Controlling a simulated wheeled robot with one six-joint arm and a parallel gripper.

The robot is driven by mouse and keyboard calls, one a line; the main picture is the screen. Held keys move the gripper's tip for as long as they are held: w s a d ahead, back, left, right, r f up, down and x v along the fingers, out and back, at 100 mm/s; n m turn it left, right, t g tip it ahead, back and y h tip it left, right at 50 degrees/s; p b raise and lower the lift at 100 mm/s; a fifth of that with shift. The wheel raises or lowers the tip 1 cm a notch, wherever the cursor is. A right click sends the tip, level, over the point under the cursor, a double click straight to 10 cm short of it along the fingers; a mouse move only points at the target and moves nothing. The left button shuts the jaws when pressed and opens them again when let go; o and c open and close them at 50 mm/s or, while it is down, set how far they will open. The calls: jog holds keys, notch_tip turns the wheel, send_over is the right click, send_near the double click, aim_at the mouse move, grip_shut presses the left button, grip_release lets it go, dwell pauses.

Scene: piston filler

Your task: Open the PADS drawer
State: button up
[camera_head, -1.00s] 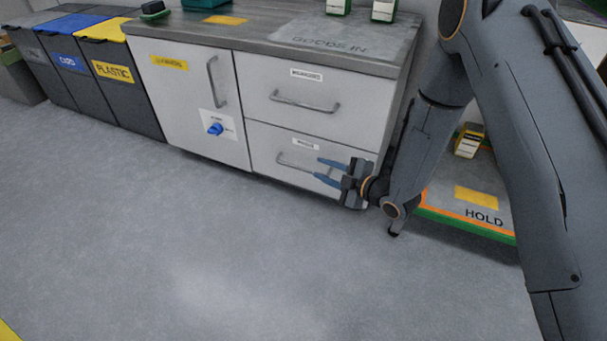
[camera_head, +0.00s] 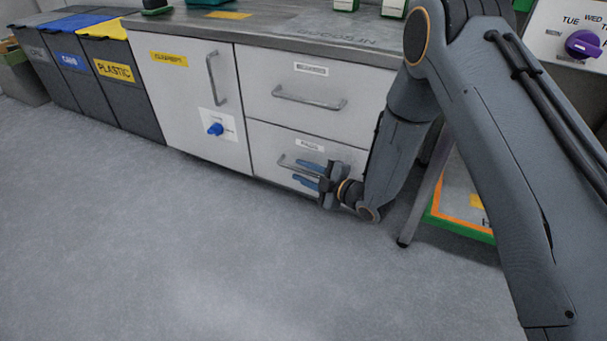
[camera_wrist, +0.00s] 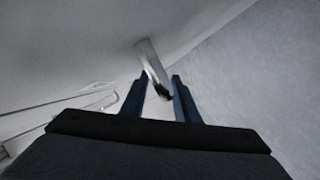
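The PADS drawer (camera_head: 262,147) is the lower drawer of the white cabinet, with a small white label (camera_head: 309,146) and a grey bar handle (camera_head: 287,161). Its front looks flush, so it appears shut. My gripper (camera_head: 305,172) is at the handle's right part, its two blue fingers spread. In the wrist view the handle (camera_wrist: 151,63) reaches into the gap between the open fingers (camera_wrist: 160,92). The fingers do not appear closed on it; whether one touches it I cannot tell. My gripper hides the handle's right end in the head view.
Above is another drawer with a bar handle (camera_head: 308,99). Bins, one marked PLASTIC (camera_head: 115,72), stand further left. A green-edged HOLD area (camera_head: 460,227) lies right. The floor (camera_head: 200,250) in front is clear.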

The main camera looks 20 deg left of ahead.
grip_shut()
jog(key=shift+s, duration=0.1)
